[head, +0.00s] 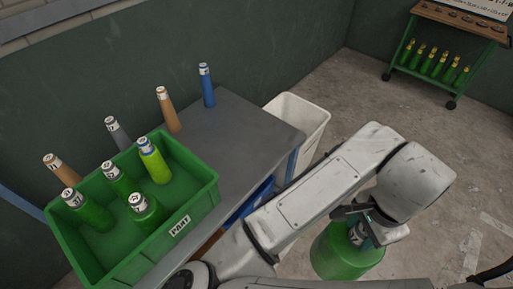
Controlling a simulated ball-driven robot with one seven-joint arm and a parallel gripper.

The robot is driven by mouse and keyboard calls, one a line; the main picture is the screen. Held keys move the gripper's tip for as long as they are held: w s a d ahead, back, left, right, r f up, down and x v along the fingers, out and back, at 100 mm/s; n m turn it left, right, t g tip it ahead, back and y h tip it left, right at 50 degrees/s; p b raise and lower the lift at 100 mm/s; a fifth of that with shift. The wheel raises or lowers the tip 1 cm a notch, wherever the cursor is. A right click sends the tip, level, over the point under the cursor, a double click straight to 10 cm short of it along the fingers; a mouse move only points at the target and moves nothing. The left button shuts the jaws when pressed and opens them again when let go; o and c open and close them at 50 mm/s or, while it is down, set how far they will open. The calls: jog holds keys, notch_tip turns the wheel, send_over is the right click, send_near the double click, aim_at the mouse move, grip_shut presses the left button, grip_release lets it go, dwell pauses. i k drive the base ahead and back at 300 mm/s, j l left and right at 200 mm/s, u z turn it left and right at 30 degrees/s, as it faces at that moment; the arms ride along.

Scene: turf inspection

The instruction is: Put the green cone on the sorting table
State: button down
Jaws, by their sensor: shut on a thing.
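My gripper (361,222) is at the lower right of the head view, partly hidden by my own arm. It is shut on the labelled top of a green cone (342,255), which widens downward and hangs below the jaws. The cone is to the right of the table, apart from it. Whether its base touches the floor I cannot tell. The grey sorting table (245,133) stands at the left centre.
A green crate (207,203) holding several green cones sits on the table's near left. Tan, grey and blue cones stand behind it. A white bin (305,112) stands beside the table. A wheeled rack (440,75) is at the far right. The table's right part is clear.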

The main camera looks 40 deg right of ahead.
aim_at(242, 144)
jog(key=i, duration=1.75)
